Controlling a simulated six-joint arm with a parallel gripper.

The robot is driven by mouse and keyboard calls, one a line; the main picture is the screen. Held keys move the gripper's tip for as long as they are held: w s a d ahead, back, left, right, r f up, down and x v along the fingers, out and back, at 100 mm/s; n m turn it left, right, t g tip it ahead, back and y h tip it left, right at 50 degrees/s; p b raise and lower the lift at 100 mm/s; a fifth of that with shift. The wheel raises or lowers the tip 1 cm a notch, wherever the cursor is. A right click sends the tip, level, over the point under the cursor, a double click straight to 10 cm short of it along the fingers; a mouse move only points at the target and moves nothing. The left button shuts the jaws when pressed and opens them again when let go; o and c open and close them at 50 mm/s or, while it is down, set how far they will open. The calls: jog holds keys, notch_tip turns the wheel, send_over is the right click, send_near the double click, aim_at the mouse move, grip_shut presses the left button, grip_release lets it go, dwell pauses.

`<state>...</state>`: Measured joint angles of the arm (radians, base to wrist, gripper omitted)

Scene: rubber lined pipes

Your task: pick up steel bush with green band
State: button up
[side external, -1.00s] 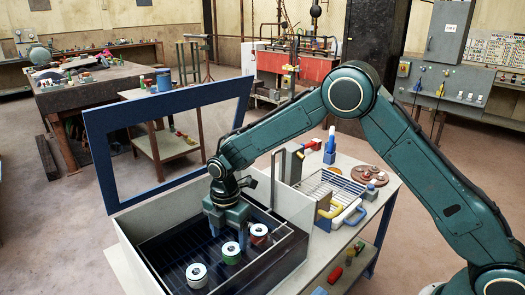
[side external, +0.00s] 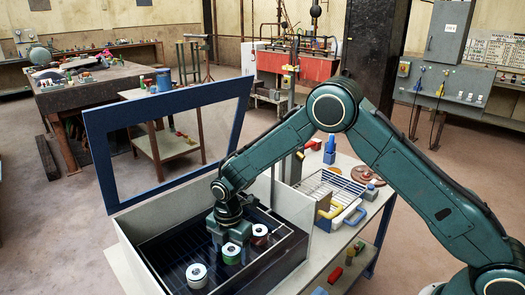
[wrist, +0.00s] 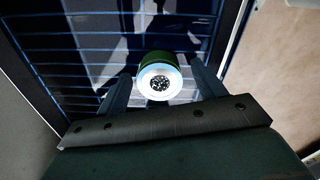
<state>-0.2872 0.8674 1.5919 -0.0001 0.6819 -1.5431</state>
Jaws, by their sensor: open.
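The steel bush with green band (side external: 231,257) stands upright in the dark wire-lined bin, the middle one of three bushes. In the wrist view its pale ring face and green side (wrist: 158,82) show between the two fingers. My gripper (side external: 230,240) is open and low over this bush, with its fingers on either side of it. A gap shows between bush and fingers in the wrist view; I cannot tell how far down the fingers reach along it.
Another steel bush (side external: 197,275) stands to the left, and one with a reddish band (side external: 260,236) to the right, close to my gripper. The bin's pale walls (side external: 135,262) surround them. A blue frame (side external: 97,165) stands upright behind. The bin floor at front right is clear.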

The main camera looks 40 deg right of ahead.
aim_at(231, 249)
dwell(0.3)
jog(key=c, duration=1.3)
jog(key=shift+o, duration=0.2)
jog(key=shift+r, duration=0.2)
notch_tip(231, 249, up, 20)
jog(key=shift+f, duration=0.15)
